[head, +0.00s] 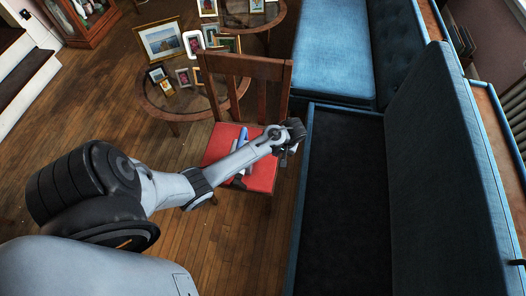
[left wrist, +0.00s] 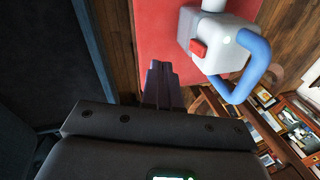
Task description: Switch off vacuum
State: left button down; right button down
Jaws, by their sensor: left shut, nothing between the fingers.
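The vacuum lies on the red seat of the wooden chair. In the left wrist view the vacuum (left wrist: 215,40) has a white body, a blue looped handle and a red switch (left wrist: 198,49) on its side. In the head view my arm hides much of it, and a blue part of the vacuum (head: 242,136) shows beside the arm. My left gripper (head: 292,148) is over the right side of the seat. In the left wrist view its fingertips (left wrist: 161,72) are together and empty, left of the red switch and apart from it. My right gripper is out of view.
The wooden chair (head: 245,66) has a tall slatted back behind the seat. An open blue sofa storage box (head: 340,190) stands close on the right. Glass tables with several picture frames (head: 160,40) stand behind. Wooden floor (head: 185,235) is clear at front left.

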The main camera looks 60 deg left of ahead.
pick_arm(q)
jog(key=a, duration=0.1)
jog(key=w+n, duration=0.1)
jog(key=a+n+g, duration=0.1)
jog(key=shift+w+a+r, duration=0.25)
jog(key=shift+w+a, duration=0.1)
jog(key=shift+w, duration=0.05)
jog(key=shift+f, duration=0.15)
jog(key=s+a+f+b, duration=0.3)
jog(key=s+a+f, duration=0.1)
jog(key=f, duration=0.6)
jog(key=shift+s+a, duration=0.15)
jog(key=shift+s, duration=0.45)
jog(key=shift+s, duration=0.1)
